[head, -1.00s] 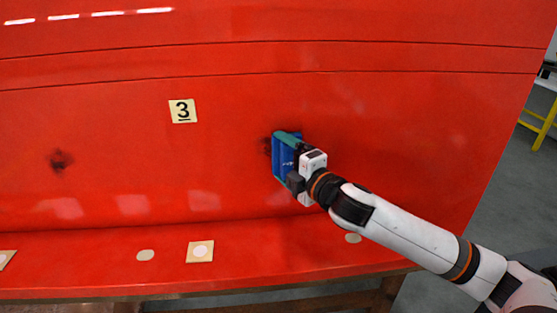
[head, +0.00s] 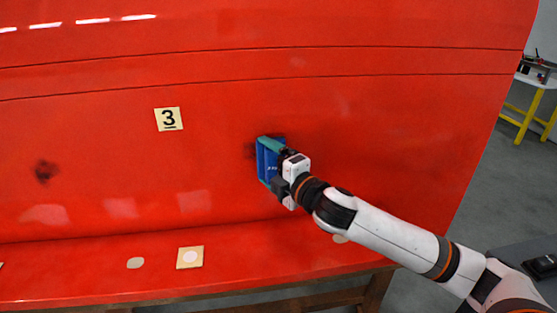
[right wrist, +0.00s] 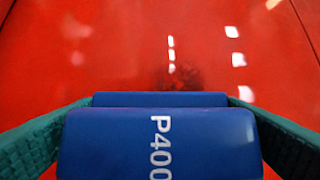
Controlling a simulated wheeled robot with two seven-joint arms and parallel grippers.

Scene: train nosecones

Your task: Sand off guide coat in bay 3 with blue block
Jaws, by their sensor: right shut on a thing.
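The blue block (head: 268,161), marked P400 in the right wrist view (right wrist: 160,145), is held between the green fingers of my right gripper (head: 272,160). The block is up at the red panel (head: 350,120); I cannot tell whether it touches. A dark guide coat smudge (head: 251,150) shows at the block's left edge and is partly hidden by it. In the right wrist view this smudge (right wrist: 185,78) lies just beyond the block. My left gripper is not in view.
A red ledge (head: 90,275) runs below the panel, with a tan square with a white disc (head: 190,257) and a pale round spot (head: 135,263) on it. A yellow-legged table (head: 530,105) stands at the far right. Grey floor lies right of the panel.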

